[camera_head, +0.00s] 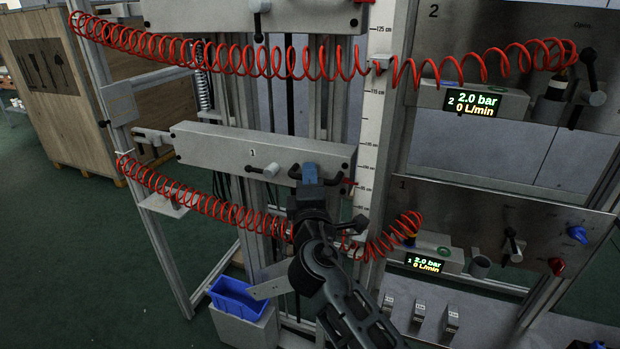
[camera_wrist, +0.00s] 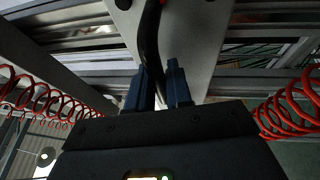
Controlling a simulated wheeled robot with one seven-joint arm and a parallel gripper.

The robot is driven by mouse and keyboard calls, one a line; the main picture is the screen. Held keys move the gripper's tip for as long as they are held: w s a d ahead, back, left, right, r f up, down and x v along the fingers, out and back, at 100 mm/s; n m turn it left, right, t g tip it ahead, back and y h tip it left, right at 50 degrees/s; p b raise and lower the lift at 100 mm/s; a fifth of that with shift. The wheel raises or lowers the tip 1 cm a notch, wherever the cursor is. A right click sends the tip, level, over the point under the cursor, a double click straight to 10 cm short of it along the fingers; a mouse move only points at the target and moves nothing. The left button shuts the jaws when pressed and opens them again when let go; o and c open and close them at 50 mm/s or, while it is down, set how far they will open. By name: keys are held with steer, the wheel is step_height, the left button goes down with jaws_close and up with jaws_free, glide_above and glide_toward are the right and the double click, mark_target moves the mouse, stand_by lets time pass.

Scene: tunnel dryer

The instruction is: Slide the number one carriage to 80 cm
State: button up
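My gripper (camera_head: 310,173) is at the handle. In the wrist view its blue fingers (camera_wrist: 157,88) stand either side of the black handle (camera_wrist: 149,35) and appear closed on it.
Another carriage (camera_head: 200,14) is above. Red coiled hoses (camera_head: 185,200) hang beside my arm. A panel (camera_head: 460,215) with valves and a 2.0 bar display (camera_head: 423,263) is at right. A blue bin (camera_head: 237,297) stands below left. The rail space under the carriage looks partly hidden by my arm.

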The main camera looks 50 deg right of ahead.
jaws_close()
steer(key=shift+f, duration=0.1)
step_height(320, 180, down, 17)
steer(key=b, duration=1.6)
steer(key=shift+s, duration=0.1)
steer(key=shift+o, duration=1.8)
jaws_free()
steer(key=shift+o, duration=0.9)
steer(key=shift+r, duration=0.25)
steer(key=v, duration=0.7)
steer(key=shift+s+a+b, duration=0.2)
steer(key=shift+a+b, duration=0.15)
